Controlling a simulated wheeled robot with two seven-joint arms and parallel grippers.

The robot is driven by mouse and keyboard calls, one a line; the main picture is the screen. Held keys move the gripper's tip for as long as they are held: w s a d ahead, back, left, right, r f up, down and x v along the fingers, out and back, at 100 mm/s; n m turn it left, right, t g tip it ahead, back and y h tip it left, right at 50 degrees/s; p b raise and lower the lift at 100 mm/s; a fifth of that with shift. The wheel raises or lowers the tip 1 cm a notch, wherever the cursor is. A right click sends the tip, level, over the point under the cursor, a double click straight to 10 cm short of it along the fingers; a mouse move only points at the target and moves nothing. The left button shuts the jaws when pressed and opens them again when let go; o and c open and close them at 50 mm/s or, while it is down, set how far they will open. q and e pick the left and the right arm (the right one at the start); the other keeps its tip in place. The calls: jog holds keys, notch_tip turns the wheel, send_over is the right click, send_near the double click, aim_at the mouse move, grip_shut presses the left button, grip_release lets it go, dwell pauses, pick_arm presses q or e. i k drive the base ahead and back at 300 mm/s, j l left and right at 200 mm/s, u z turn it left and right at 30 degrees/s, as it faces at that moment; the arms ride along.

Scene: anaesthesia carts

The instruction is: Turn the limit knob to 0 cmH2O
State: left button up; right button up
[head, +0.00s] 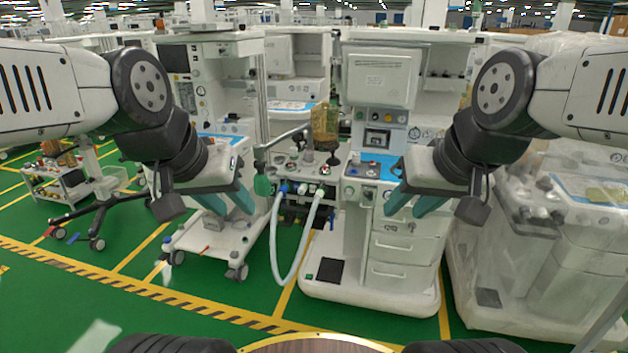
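The anaesthesia cart (405,235) in the middle carries a breathing block (303,172) on its left side. Several small knobs and ports sit on this block, some with red or dark parts. I cannot tell for certain which one is the limit knob, and its scale is too small to read. My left gripper (240,211) is open and empty, left of the block and apart from it. My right gripper (403,213) is open and empty, in front of the cart's drawers and right of the block.
White hoses (281,235) loop below the block. Another cart (212,235) is at left, and a plastic-wrapped cart (540,240) at right. Green floor in front is clear.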

aim_at(309, 155)
jog(key=i+j, duration=0.25)
jog(key=i, duration=0.15)
jog(key=i+j, duration=0.25)
jog(key=i, duration=0.2)
jog(key=i+j, duration=0.25)
jog(key=i, duration=0.15)
jog(key=i+j+u, duration=0.1)
jog(key=i+j, duration=0.15)
jog(key=i, duration=0.2)
